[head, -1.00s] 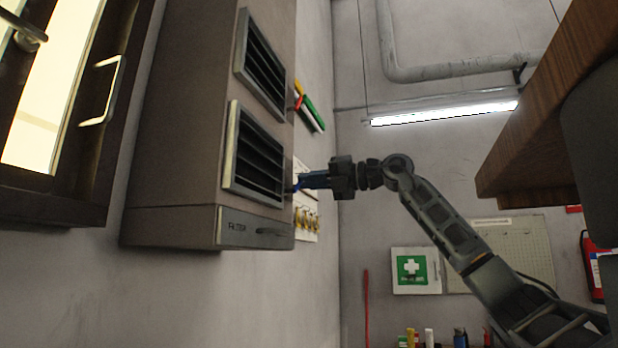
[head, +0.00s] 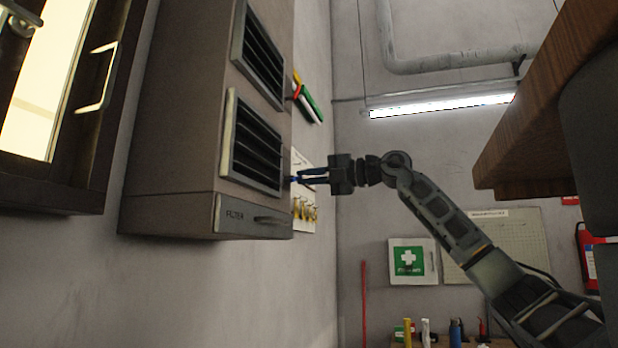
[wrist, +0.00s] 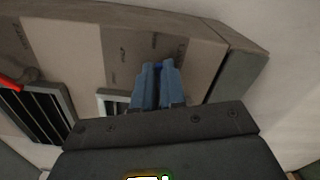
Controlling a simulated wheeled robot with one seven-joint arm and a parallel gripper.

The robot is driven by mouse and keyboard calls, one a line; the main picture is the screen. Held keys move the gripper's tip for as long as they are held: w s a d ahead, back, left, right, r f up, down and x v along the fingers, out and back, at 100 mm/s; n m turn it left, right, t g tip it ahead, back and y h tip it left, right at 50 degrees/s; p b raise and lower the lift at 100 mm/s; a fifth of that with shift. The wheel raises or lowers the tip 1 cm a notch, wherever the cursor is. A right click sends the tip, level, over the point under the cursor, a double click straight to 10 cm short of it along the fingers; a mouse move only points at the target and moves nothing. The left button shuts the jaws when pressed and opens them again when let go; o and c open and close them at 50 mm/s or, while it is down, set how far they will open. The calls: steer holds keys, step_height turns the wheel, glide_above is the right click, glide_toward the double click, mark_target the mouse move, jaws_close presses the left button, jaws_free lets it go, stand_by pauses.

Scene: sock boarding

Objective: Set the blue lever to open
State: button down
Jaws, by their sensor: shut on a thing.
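The blue lever (head: 291,180) is a small blue tip at the right side of the grey-brown filter unit (head: 170,150), level with the lower vent, in the head view. My gripper (head: 303,177) reaches it from the right, with its blue fingers shut on it at the tips. In the wrist view my gripper's blue fingers (wrist: 158,80) point at the unit's side panel (wrist: 150,50), which has small dark markings. The fingers hide most of the lever there, so I cannot tell its exact angle.
A red lever (wrist: 11,83) shows at the left of the wrist view. The unit has two slatted vents and a drawer front marked FILTER (head: 250,217). A wooden cabinet (head: 545,110) overhangs at the right. Keys or hooks hang on a white board (head: 304,209) behind.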

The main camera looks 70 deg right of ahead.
steer(key=c, duration=1.2)
jaws_free()
steer(key=s+b, duration=0.1)
steer(key=s, duration=0.6)
steer(key=shift+s+d+b, duration=0.35)
steer(key=shift+s, duration=0.05)
